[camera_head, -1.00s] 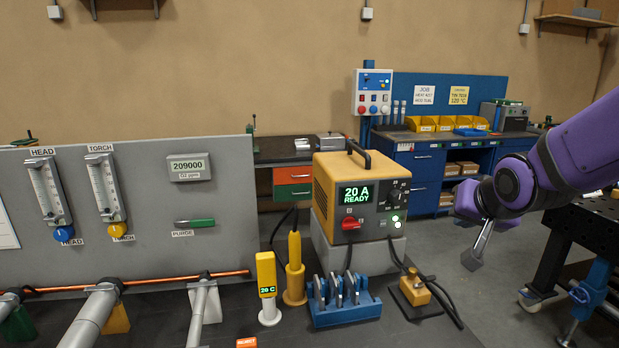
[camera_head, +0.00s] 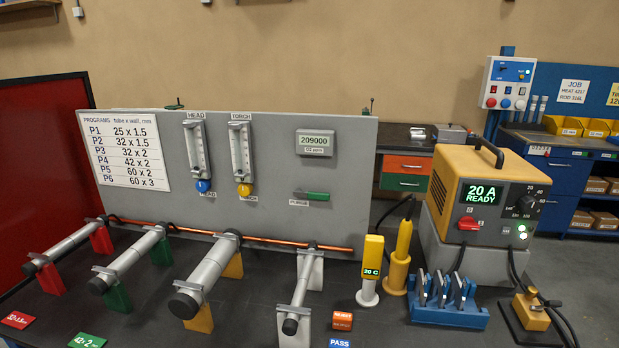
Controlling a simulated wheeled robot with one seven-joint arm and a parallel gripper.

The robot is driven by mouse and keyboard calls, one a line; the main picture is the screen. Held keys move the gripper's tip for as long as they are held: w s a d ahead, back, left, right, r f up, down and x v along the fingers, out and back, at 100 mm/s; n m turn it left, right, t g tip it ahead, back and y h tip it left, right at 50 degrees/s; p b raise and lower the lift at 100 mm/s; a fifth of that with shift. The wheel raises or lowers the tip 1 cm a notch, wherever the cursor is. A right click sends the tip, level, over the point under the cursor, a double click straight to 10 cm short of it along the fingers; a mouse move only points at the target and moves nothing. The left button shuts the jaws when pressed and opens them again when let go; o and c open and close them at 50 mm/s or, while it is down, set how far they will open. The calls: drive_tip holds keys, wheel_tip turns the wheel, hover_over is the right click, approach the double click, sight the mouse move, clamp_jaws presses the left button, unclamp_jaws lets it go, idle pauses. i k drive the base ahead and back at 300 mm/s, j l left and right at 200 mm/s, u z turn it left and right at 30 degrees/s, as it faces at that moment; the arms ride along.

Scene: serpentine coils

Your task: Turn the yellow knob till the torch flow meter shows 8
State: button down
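The yellow knob (camera_head: 244,190) sits at the foot of the torch flow meter (camera_head: 241,150) on the grey panel (camera_head: 270,185). The meter is a clear upright tube with a scale, under a TORCH label; its reading is too small to tell. The head flow meter (camera_head: 196,150) with a blue knob (camera_head: 203,186) stands just left of it. My gripper is out of view.
Tubes on coloured stands (camera_head: 205,280) lie in front of the panel, with a copper pipe (camera_head: 290,243) along its foot. A yellow power unit (camera_head: 480,195) and a blue rack (camera_head: 447,314) stand at the right. A purge lever (camera_head: 317,196) is on the panel.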

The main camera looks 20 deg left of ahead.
sight(244, 188)
drive_tip(key=u, duration=1.35)
drive_tip(key=i+j+z, duration=0.1)
drive_tip(key=j, duration=0.4)
drive_tip(key=i+j+z, duration=0.1)
drive_tip(key=j, duration=0.4)
drive_tip(key=i+j+z, duration=0.1)
drive_tip(key=j, duration=0.4)
drive_tip(key=i+j+z, duration=0.1)
drive_tip(key=j, duration=0.45)
drive_tip(key=i+j, duration=0.15)
drive_tip(key=i+j+z, duration=0.1)
drive_tip(key=j, duration=0.25)
drive_tip(key=i, duration=0.05)
